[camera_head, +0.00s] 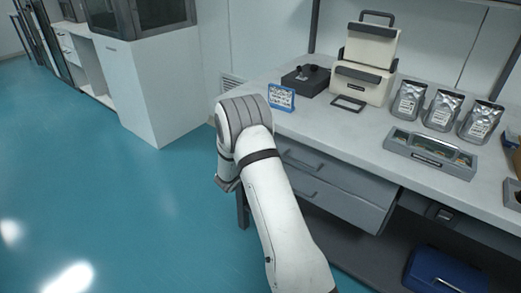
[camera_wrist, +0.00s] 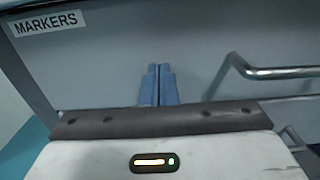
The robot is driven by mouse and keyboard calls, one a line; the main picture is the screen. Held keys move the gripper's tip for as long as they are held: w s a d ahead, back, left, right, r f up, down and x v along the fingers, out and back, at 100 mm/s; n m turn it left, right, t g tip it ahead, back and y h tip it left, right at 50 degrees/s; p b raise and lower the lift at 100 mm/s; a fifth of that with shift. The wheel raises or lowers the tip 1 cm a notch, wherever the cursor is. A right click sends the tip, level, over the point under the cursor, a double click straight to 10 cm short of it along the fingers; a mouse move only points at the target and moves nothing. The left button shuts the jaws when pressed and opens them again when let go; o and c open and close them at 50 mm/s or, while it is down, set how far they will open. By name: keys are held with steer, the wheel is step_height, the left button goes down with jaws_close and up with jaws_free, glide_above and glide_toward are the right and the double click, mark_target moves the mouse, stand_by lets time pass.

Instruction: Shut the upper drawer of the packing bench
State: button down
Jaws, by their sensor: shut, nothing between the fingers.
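The upper drawer (camera_head: 335,172) is a grey front under the packing bench's worktop in the head view. The arm covers its left end, and how far it stands out cannot be told. In the wrist view a grey drawer front (camera_wrist: 100,70) with a "MARKERS" label (camera_wrist: 48,23) fills the picture, with a bar handle (camera_wrist: 265,75) to the right. My gripper (camera_wrist: 159,70) is shut and empty, its blue fingertips pointing at this front, left of the handle. Whether they touch it cannot be told. The gripper is hidden behind my arm in the head view.
A lower drawer (camera_head: 345,204) sits beneath; a second handle (camera_wrist: 292,138) shows low right in the wrist view. The worktop (camera_head: 335,128) carries a cream case (camera_head: 361,82), silver pouches (camera_head: 409,100) and a grey tray (camera_head: 430,154). A blue case (camera_head: 445,274) lies below. The floor (camera_head: 110,190) at left is clear.

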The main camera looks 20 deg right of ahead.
steer(key=v, duration=1.4)
steer(key=s+d+r+m+g+y+p, duration=0.25)
steer(key=s+d+r+m+g, duration=0.2)
steer(key=s+r+m, duration=0.35)
steer(key=s+d+r+m+g+y+p, duration=0.1)
steer(key=s+d+r+m+g+p, duration=0.35)
steer(key=s+r, duration=0.5)
steer(key=s+a+r+m+y+p, duration=0.3)
steer(key=s+a+r+m+y, duration=0.2)
steer(key=s+m, duration=0.1)
steer(key=s+a+r+m+t+y+p, duration=0.1)
steer(key=s+a+r+m+y+p, duration=0.2)
steer(key=s+a+r+m+y, duration=0.2)
steer(key=s+a+m+y, duration=0.1)
steer(key=s, duration=0.2)
steer(key=shift+s+a+r+t+p, duration=0.25)
steer(key=shift+s+r+t+p, duration=0.05)
steer(key=shift+s+r+p, duration=0.1)
steer(key=shift+d+y, duration=0.1)
steer(key=shift+y, duration=0.15)
